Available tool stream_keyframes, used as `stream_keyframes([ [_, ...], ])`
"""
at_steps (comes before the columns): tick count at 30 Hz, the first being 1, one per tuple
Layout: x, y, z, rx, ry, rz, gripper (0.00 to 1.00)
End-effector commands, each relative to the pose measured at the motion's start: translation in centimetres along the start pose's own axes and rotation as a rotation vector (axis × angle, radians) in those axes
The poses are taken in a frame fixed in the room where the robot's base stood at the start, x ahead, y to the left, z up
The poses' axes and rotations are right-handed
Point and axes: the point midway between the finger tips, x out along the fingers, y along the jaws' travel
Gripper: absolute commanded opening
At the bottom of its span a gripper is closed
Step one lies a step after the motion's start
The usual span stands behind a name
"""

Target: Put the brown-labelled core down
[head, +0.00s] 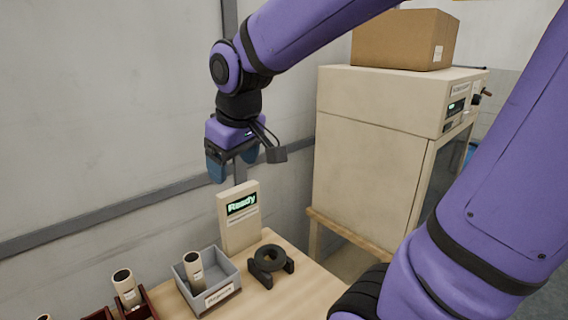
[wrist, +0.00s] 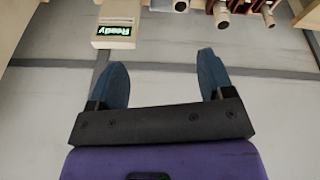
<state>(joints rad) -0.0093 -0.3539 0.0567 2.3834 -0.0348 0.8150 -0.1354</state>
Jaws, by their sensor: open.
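My gripper (head: 233,168) hangs high above the back of the wooden table, in front of the wall. Its blue fingers are apart and nothing is between them, as the wrist view (wrist: 160,75) also shows. A pale core (head: 193,270) stands tilted inside a grey bin (head: 229,287) with a white label on its front. Another pale core (head: 124,284) leans in a dark red holder (head: 149,303) left of the bin. The top of a third (head: 44,318) just shows at the bottom edge. I cannot tell which core has a brown label.
A beige device (head: 240,235) with a green "Ready" display stands behind the bin. A black ring on a black stand (head: 270,262) is right of the bin. A large beige cabinet (head: 365,150) with a cardboard box (head: 400,40) on top stands at the right.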

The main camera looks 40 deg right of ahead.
Motion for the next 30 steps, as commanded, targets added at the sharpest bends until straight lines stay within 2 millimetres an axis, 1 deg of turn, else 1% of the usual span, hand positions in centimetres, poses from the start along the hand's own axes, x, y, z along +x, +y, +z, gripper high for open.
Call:
stream_keyframes([
  [1, -1.3, 0.0, 1.3, 0.027, 0.025, 0.004, 0.75],
  [6, -4.1, -0.1, 5.4, 0.118, 0.089, 0.004, 0.75],
  [9, -5.2, -0.2, 7.5, 0.163, 0.121, 0.001, 0.75],
  [12, -5.8, -0.4, 9.2, 0.197, 0.144, -0.004, 0.75],
  [15, -6.2, -0.5, 10.1, 0.218, 0.160, -0.007, 0.75],
  [18, -6.2, -0.5, 10.6, 0.228, 0.164, -0.010, 0.75],
  [30, -6.3, -0.5, 10.6, 0.229, 0.165, -0.010, 0.75],
])
